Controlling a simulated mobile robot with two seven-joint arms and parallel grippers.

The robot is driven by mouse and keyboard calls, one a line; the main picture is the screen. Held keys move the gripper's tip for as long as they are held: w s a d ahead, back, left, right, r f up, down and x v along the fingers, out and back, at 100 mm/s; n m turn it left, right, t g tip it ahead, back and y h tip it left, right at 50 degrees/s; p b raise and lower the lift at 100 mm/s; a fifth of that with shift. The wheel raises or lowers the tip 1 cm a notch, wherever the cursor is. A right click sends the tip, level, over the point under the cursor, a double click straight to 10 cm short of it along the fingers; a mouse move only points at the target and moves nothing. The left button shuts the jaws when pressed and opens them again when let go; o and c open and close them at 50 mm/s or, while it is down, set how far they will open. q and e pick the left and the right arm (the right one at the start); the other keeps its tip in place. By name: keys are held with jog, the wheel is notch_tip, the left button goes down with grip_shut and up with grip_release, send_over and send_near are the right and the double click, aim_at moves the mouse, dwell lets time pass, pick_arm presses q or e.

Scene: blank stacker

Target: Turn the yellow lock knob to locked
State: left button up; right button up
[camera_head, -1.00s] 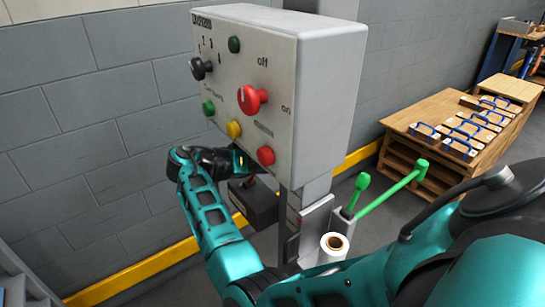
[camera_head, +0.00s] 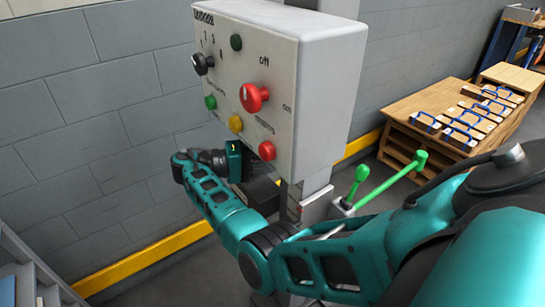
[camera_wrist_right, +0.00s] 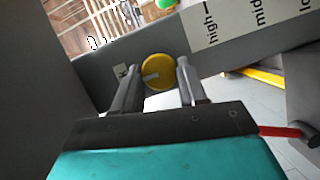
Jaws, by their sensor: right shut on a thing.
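In the right wrist view, the yellow lock knob (camera_wrist_right: 152,72) is a round disc with a pale mark across it. It sits on a dark grey surface beside a white label strip (camera_wrist_right: 235,22) reading "high" and "mid". My right gripper (camera_wrist_right: 159,68) is shut on the knob, with one finger at each side. In the head view, my right gripper (camera_head: 234,161) is below the front of the grey control box (camera_head: 325,75), by a dark box (camera_head: 262,194). The fingertips and the lock knob are hidden there. My left gripper is not in view.
The control box carries a red knob (camera_head: 254,97), a black knob (camera_head: 203,64), and yellow (camera_head: 235,123), green and red buttons. Green-handled levers (camera_head: 420,158) stand to the right. A wooden bench (camera_head: 440,115) with blue-handled blocks is behind them. A wall is at left.

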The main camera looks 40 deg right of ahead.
dwell(0.4)
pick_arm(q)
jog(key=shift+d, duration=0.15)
pick_arm(e)
jog(key=o, duration=1.1)
jog(key=shift+c, duration=0.2)
